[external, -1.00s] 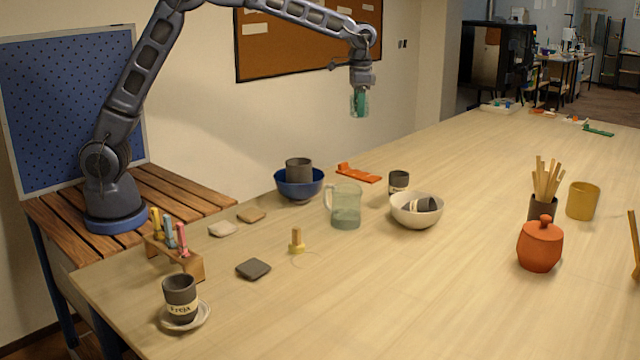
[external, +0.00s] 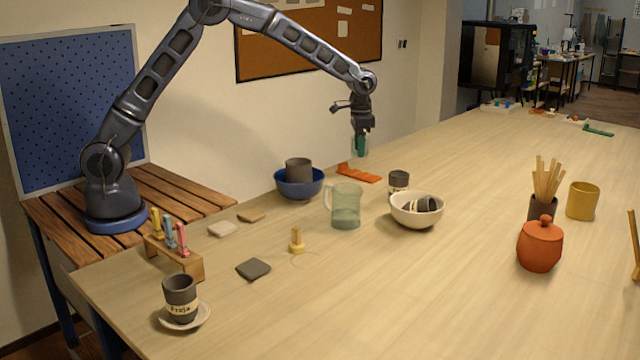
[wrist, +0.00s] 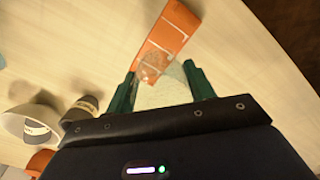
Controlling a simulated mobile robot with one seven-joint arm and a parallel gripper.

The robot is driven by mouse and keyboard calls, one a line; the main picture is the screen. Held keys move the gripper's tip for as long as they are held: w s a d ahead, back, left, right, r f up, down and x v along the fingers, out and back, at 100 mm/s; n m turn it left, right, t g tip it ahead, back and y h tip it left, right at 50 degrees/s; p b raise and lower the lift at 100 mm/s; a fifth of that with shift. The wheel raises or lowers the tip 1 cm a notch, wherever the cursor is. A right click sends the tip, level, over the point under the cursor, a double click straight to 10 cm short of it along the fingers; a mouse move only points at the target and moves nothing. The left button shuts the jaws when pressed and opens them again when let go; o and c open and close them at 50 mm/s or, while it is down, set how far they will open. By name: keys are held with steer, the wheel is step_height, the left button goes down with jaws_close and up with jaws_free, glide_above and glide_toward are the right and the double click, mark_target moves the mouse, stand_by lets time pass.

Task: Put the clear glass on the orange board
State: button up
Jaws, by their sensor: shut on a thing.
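My gripper (external: 361,145) is shut on the clear glass (external: 360,152) and holds it in the air just above the orange board. In the wrist view the clear glass (wrist: 162,84) sits between the green fingers of my gripper (wrist: 162,88). The orange board (external: 358,174) lies flat on the table near its wall-side edge. In the wrist view the orange board (wrist: 172,28) reaches out beyond the glass, which overlaps its near end. I cannot tell how large the gap between glass and board is.

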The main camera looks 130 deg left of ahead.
mark_target(359, 174)
steer(key=shift+f, duration=3)
steer(key=shift+f, duration=0.15)
steer(key=o, duration=1.1)
steer(key=shift+c, duration=0.2)
step_height(359, 174, up, 12)
steer(key=shift+r, duration=0.15)
